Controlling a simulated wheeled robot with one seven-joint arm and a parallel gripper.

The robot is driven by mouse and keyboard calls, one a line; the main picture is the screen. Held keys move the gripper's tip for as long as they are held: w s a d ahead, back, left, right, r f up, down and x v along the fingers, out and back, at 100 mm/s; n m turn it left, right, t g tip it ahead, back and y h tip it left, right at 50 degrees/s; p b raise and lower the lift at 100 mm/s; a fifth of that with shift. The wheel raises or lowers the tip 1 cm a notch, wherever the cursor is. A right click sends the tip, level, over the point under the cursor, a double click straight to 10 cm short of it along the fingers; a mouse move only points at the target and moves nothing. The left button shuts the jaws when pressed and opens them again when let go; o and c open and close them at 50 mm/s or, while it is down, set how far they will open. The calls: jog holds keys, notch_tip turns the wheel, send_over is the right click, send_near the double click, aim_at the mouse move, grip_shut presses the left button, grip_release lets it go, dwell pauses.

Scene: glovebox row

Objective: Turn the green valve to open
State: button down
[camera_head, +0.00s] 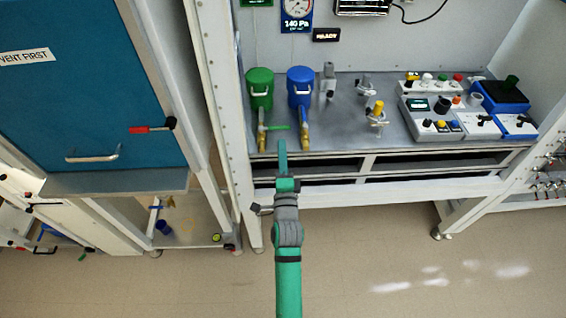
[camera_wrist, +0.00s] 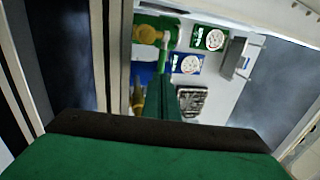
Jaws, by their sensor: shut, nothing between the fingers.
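The green valve is a brass body with a green lever (camera_head: 277,127) below the green canister (camera_head: 260,86) at the left of the bench. The lever points right, across the outlet. In the wrist view the brass valve body (camera_wrist: 147,35) shows near the top, left of my fingers. My gripper (camera_head: 282,146) is shut and empty, its tip just in front of the lever's free end. I cannot tell whether it touches the lever. In the wrist view my gripper (camera_wrist: 168,80) points up toward the valve and hides part of what lies behind.
A blue canister (camera_head: 300,84) with a brass valve and blue lever (camera_head: 304,116) stands close to the right. Small clamps and a control box (camera_head: 432,121) are further right. A frame post (camera_head: 224,110) and a teal cabinet (camera_head: 90,80) stand left. The floor in front is clear.

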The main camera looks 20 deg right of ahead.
aim_at(275, 128)
jog(key=shift+x, duration=1.85)
jog(key=shift+w, duration=0.1)
